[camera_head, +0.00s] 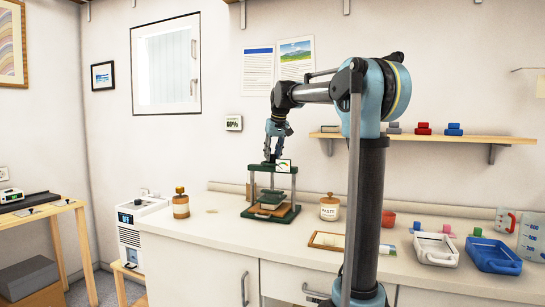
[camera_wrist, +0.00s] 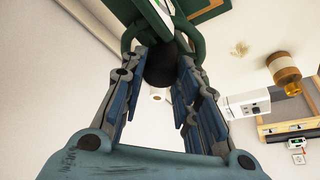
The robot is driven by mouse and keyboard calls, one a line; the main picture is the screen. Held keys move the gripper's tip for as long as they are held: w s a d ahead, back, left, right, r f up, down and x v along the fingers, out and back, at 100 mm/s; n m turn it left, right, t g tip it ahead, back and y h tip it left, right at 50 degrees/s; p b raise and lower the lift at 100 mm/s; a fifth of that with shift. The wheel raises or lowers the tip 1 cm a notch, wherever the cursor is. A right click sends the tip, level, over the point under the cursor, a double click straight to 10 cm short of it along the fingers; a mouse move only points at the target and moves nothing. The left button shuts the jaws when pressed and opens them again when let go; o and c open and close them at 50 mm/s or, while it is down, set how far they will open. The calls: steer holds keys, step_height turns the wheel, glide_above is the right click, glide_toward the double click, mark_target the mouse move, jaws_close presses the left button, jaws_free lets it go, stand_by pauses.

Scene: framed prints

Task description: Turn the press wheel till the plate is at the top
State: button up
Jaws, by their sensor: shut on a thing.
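The press (camera_head: 293,188) stands on the counter, with a green base, grey posts and a dark green top beam. Its green plate (camera_head: 270,194) hangs between the posts, below the top beam and a little above a brown board on the base. My gripper (camera_head: 270,157) reaches down to the top of the press. In the wrist view my gripper (camera_wrist: 162,66) has its fingers on both sides of a dark round hub, shut on the press wheel (camera_wrist: 160,72). Most of the wheel is hidden by my fingers in the head view.
A brown bottle (camera_head: 181,203) stands left of the press, and a paste jar (camera_head: 330,206) right of it. A wooden frame (camera_head: 327,241) lies in front. White (camera_head: 436,250) and blue (camera_head: 492,256) trays sit further right. A shelf (camera_head: 430,138) hangs behind my arm.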

steer(key=n, duration=0.2)
steer(key=n+g+y, duration=0.1)
steer(key=n, duration=0.1)
steer(key=shift+w+d+n, duration=0.1)
steer(key=shift+d+n, duration=0.1)
steer(key=shift+n, duration=0.1)
steer(key=shift+n+g+y, duration=0.6)
steer(key=shift+n+y, duration=0.1)
steer(key=shift+n, duration=1.2)
steer(key=o, duration=1.1)
steer(key=shift+w, duration=0.1)
steer(key=shift+c, duration=0.2)
steer(key=v, duration=1.1)
steer(key=shift+d+r, duration=0.2)
steer(key=shift+r, duration=0.15)
